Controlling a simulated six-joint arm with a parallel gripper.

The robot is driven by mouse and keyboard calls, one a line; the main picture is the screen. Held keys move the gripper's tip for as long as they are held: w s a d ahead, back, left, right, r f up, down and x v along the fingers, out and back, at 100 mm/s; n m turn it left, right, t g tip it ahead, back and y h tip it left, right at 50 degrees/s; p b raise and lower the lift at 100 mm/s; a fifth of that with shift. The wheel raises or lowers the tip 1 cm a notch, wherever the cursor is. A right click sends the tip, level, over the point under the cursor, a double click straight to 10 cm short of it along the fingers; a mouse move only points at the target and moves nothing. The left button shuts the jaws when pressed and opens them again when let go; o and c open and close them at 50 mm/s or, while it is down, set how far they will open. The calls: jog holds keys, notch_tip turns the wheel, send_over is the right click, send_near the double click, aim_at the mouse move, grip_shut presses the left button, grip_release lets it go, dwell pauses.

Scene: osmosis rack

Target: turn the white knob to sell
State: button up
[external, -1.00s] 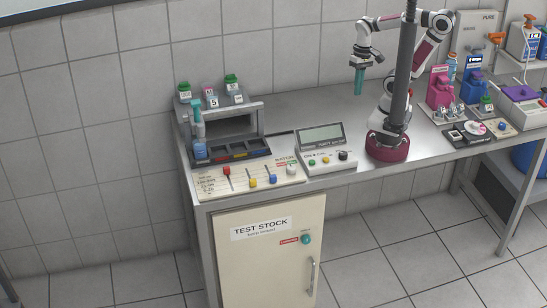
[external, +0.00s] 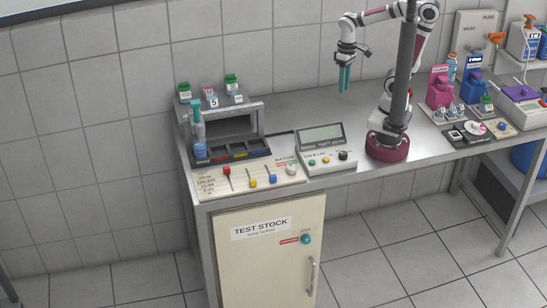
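A small white knob (external: 291,169) sits at the right end of the cream control panel (external: 210,187) at the bench's front edge. Lettering by the knob is too small to read. My gripper (external: 344,91) has teal fingers pointing down. It is high above the bench, behind and to the right of the knob, well apart from it. Its fingers look close together, with nothing visible held. Whether they are open or shut is unclear.
The panel also has red (external: 227,171), yellow (external: 252,182) and blue (external: 273,178) slider caps. A grey device with a display (external: 321,136) stands right of the knob. A grey rack (external: 257,117) with bottles stands behind the panel. Bare bench lies behind the device.

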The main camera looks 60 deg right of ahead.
aim_at(291, 167)
jog(key=shift+o, duration=1.1)
jog(key=w+a+n, duration=0.5)
jog(key=a, duration=0.1)
jog(key=shift+a+n+h, duration=0.2)
jog(key=shift+n+h, duration=0.1)
jog(key=shift+o, duration=1.2)
jog(key=w+a+f+n, duration=0.1)
jog(key=w+a+n, duration=0.1)
jog(key=a+n, duration=0.2)
jog(key=a, duration=0.2)
jog(key=shift+w+a+f, duration=0.2)
jog(key=shift+w+a, duration=0.1)
jog(key=shift+w, duration=0.1)
jog(key=shift+o, duration=0.6)
jog(key=a+f+n, duration=0.4)
jog(key=a+n, duration=0.3)
jog(key=a, duration=0.5)
jog(key=shift+h, duration=0.4)
notch_tip(291, 167, down, 14)
jog(key=shift+f, duration=0.9)
grip_shut()
